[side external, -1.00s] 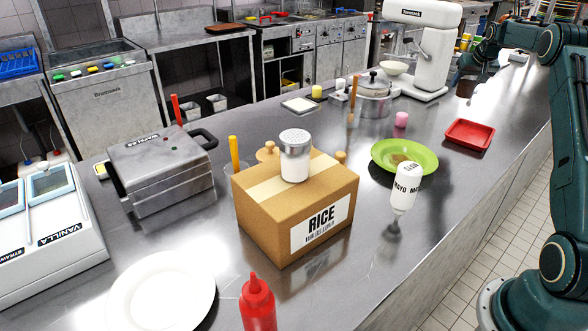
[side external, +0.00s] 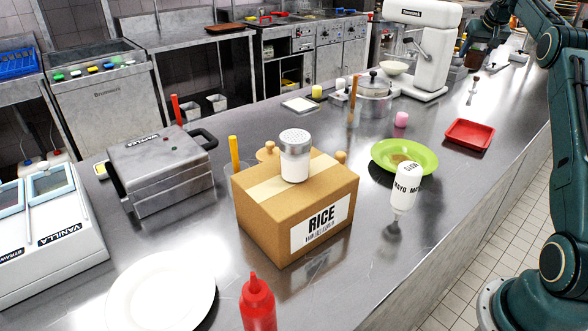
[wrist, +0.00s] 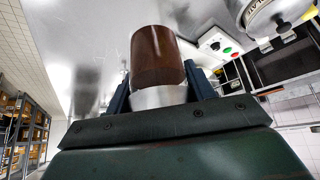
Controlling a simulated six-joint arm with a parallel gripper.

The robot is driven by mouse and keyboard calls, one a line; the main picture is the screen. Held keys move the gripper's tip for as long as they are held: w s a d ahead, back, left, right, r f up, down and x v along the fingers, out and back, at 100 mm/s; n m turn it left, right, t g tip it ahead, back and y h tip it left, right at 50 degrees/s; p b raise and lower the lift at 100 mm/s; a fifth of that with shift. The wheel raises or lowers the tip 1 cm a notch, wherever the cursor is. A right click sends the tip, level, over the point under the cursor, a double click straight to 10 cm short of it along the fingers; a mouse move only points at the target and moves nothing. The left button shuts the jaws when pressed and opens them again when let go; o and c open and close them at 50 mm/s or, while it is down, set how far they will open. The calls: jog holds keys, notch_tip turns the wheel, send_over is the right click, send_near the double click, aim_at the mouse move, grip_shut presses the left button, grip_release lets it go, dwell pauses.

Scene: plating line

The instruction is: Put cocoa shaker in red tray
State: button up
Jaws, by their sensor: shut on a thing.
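The cocoa shaker (side external: 478,58), a dark brown cylinder, is held above the far part of the counter in the side view. In the wrist view the shaker (wrist: 158,56) fills the space between the fingers, brown outward with a pale metallic band toward my palm. My gripper (wrist: 158,92) is shut on it; in the side view my gripper (side external: 484,40) is small and partly lost against my dark arm. The red tray (side external: 469,134) lies on the counter near its right edge, nearer the side camera than my gripper, and looks empty.
A white stand mixer (side external: 423,45) stands left of my gripper.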

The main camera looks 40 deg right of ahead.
jog(key=shift+d, duration=0.1)
dwell(0.6)
jog(key=shift+s+d+f+m+g+h, duration=0.1)
jog(key=shift+s+d+m+g+h, duration=0.15)
jog(key=shift+m, duration=0.4)
jog(key=shift+s+d+f+m+g+h, duration=0.15)
jog(key=shift+s+m+g, duration=0.1)
jog(key=shift+m, duration=0.4)
jog(key=shift+s+d+f+m+g+h, duration=0.15)
jog(key=shift+s+m+g+h, duration=0.25)
jog(key=shift+s+m, duration=0.55)
jog(key=shift+s+a+f+m+g, duration=0.1)
jog(key=shift+s+a+m+g, duration=0.1)
jog(key=shift+s+m+g, duration=0.4)
jog(key=shift+s+a+f+m+g, duration=0.1)
jog(key=shift+s+a+m+g, duration=0.2)
jog(key=shift+s+m, duration=0.5)
jog(key=shift+s+a+f+m+g, duration=0.1)
jog(key=shift+s+m+g, duration=0.4)
jog(key=shift+m, duration=0.35)
notch_tip(320, 180, down, 14)
jog(key=shift+f, duration=0.2)
jog(key=shift+f, duration=0.1)
